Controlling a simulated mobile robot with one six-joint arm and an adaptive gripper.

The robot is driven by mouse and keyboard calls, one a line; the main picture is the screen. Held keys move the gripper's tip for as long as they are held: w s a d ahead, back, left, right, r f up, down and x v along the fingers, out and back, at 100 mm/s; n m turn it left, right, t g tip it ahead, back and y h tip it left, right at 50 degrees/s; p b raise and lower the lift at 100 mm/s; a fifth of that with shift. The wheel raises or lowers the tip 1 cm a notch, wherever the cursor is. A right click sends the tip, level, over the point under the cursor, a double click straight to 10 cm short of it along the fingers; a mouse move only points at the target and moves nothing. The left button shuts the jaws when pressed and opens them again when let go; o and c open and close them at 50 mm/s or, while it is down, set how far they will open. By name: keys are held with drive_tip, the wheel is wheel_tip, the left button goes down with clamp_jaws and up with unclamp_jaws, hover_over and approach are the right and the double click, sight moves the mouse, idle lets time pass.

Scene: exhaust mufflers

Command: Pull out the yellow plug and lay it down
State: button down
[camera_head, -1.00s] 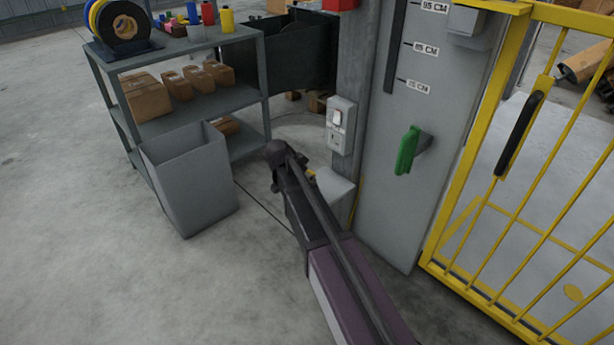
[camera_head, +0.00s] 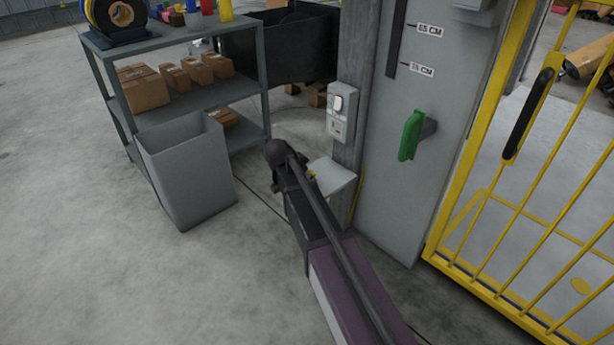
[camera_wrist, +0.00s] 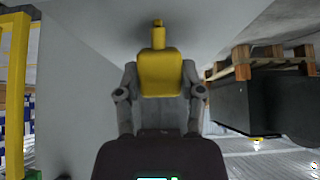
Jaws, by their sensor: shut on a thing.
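My gripper (camera_wrist: 159,90) is shut on the yellow plug (camera_wrist: 159,72), which stands between the two fingers in the wrist view. The plug's narrow tip points away from my gripper, toward a plain pale grey surface. In the head view only a small yellow patch of the plug (camera_head: 311,173) shows beside my arm. It is at the small pale ledge (camera_head: 333,177); I cannot tell whether it touches it. The grey socket box (camera_head: 341,113) with a white switch is on the post above, and no plug shows in it.
A grey bin (camera_head: 185,170) and a shelf rack (camera_head: 190,103) with cardboard boxes stand to the left. A grey panel with a green handle (camera_head: 410,136) and a yellow gate (camera_head: 520,170) stand to the right. The floor at left is clear.

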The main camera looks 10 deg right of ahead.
idle(0.3)
drive_tip(key=shift+c, duration=0.7)
unclamp_jaws()
drive_tip(key=shift+r, duration=0.1)
